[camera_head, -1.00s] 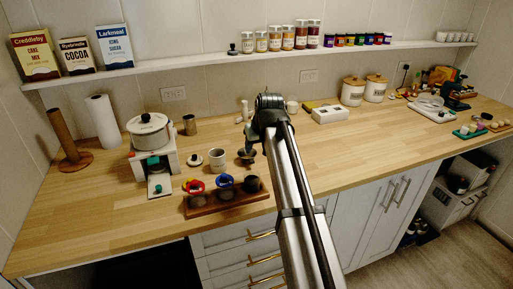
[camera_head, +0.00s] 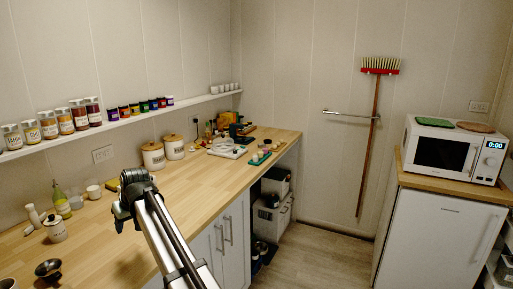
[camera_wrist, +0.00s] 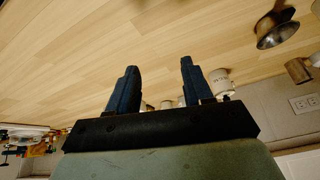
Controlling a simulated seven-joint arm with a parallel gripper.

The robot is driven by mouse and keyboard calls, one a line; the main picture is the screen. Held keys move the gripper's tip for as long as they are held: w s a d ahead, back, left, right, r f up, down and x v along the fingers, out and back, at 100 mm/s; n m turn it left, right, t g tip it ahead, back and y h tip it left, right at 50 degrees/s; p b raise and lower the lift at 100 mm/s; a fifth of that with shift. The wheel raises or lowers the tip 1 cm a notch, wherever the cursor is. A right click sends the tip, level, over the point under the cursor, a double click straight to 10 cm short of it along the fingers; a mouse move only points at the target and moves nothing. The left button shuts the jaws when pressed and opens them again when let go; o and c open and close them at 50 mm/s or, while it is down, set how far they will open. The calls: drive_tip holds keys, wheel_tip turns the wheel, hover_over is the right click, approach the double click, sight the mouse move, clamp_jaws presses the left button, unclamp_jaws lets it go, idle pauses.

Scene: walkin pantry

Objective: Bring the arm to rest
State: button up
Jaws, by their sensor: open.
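My arm stretches up from the bottom of the head view, over the front of the wooden counter (camera_head: 110,245). My gripper (camera_head: 120,218) is at its far end, partly hidden by the wrist. In the wrist view my gripper (camera_wrist: 158,80) shows two dark blue fingers apart with nothing between them. The counter's wood fills the picture beyond the fingertips, and the fingers look clear of it.
White canisters (camera_head: 153,157) stand against the back wall. A microwave (camera_head: 453,150) sits on a cabinet at right. Floor (camera_head: 310,262) is clear.

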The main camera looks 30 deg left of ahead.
drive_tip(key=w+d+f+m, duration=0.1)
drive_tip(key=w+d+f, duration=0.1)
drive_tip(key=w+d, duration=0.35)
drive_tip(key=w+d+f+m, duration=0.1)
drive_tip(key=w+d, duration=0.1)
drive_tip(key=w, duration=0.6)
drive_tip(key=w+d+f+m+h, duration=0.1)
drive_tip(key=w+d+f+m, duration=0.1)
drive_tip(key=w+d+f, duration=0.65)
drive_tip(key=d+f+m+h, duration=0.3)
drive_tip(key=d+f+m, duration=0.1)
drive_tip(key=d+f, duration=2.4)
drive_tip(key=s+d+f+m+g+h, duration=0.1)
drive_tip(key=s+d+f, duration=0.35)
drive_tip(key=d, duration=0.35)
drive_tip(key=s+d+f+m+g, duration=0.1)
drive_tip(key=s+d+f, duration=0.35)
drive_tip(key=d, duration=0.35)
drive_tip(key=s+d+f+m+g+h, duration=0.1)
drive_tip(key=s+d+f, duration=0.2)
drive_tip(key=d+f, duration=0.45)
drive_tip(key=s+d+f+m+g, duration=0.2)
drive_tip(key=s+d, duration=0.6)
drive_tip(key=s, duration=0.5)
drive_tip(key=s+d+f+m+g, duration=0.2)
drive_tip(key=s+d, duration=0.7)
drive_tip(key=s, duration=0.5)
drive_tip(key=shift+s+d, duration=0.15)
drive_tip(key=shift+s, duration=0.1)
